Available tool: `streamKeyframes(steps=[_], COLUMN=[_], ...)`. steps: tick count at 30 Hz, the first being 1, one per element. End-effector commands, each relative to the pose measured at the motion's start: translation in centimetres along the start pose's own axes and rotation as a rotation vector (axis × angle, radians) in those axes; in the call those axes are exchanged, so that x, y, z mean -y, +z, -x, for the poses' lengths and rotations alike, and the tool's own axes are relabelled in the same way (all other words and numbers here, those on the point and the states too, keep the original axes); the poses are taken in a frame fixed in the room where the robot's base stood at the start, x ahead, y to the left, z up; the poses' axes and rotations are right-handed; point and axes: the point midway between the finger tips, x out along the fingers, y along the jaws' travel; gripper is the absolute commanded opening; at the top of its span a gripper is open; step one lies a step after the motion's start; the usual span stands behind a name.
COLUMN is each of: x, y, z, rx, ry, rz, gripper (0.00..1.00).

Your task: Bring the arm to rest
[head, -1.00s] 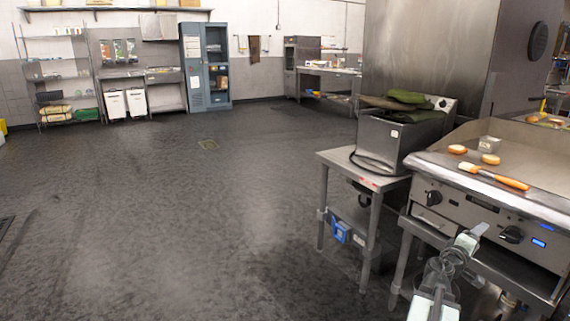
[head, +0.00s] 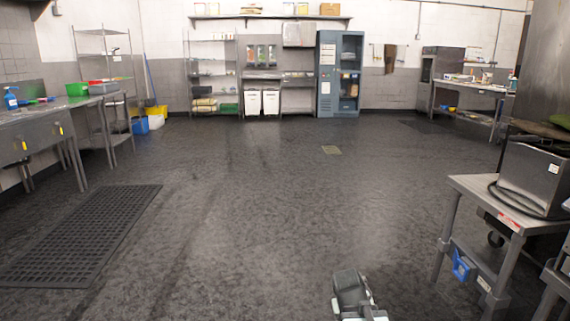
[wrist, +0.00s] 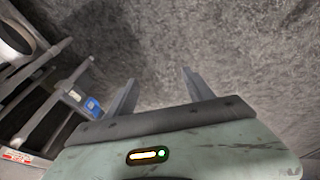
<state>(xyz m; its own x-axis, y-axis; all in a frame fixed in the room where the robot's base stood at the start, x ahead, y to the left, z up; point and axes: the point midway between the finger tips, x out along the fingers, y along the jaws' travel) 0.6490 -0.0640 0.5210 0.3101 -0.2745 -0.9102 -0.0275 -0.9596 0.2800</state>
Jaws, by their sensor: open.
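My gripper (wrist: 158,95) shows in the wrist view with its two fingers spread apart and nothing between them. It hangs over bare grey floor (wrist: 225,50). In the head view a part of my arm shows at the bottom, right of centre, low over the floor (head: 230,220); the fingers cannot be made out there.
A steel table (head: 480,189) with a metal fryer-like box (head: 532,178) stands close on the right. A blue box (head: 461,265) is under it. A black floor mat (head: 90,230) and a steel counter (head: 45,120) are on the left. The middle floor is clear.

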Motion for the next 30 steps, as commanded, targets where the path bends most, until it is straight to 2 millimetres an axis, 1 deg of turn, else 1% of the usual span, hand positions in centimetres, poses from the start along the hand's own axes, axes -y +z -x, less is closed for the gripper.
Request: streamKeyframes(steps=[1,3,5,6,7,9,14,17,20,21,23,24,26,27,30], x=[1.7,4.1,6.0,6.8,6.2,5.4,4.1,3.1,1.8,1.3,0.5,-0.1,-0.8,-1.4,-2.5], y=[1.7,4.0,6.0,7.4,7.1,6.2,4.8,3.6,2.3,1.7,0.8,0.2,-0.7,-1.3,-2.5], z=[0.1,0.7,1.6,2.2,3.7,5.9,10.1,13.4,17.4,19.2,21.9,23.7,26.2,27.9,31.6], rx=[0.069,0.168,0.255,0.320,0.328,0.322,0.320,0.319,0.319,0.318,0.318,0.318,0.318,0.318,0.318], ry=[-0.073,-0.177,-0.260,-0.299,-0.294,-0.289,-0.288,-0.287,-0.287,-0.286,-0.286,-0.286,-0.286,-0.286,-0.286], rz=[-0.017,-0.031,-0.032,-0.023,-0.016,-0.017,-0.017,-0.017,-0.017,-0.017,-0.017,-0.017,-0.016,-0.016,-0.016], gripper=[0.61,0.61,0.61,0.61,0.61,0.61,0.61,0.61,0.61,0.61,0.61,0.61,0.61,0.61,0.61])
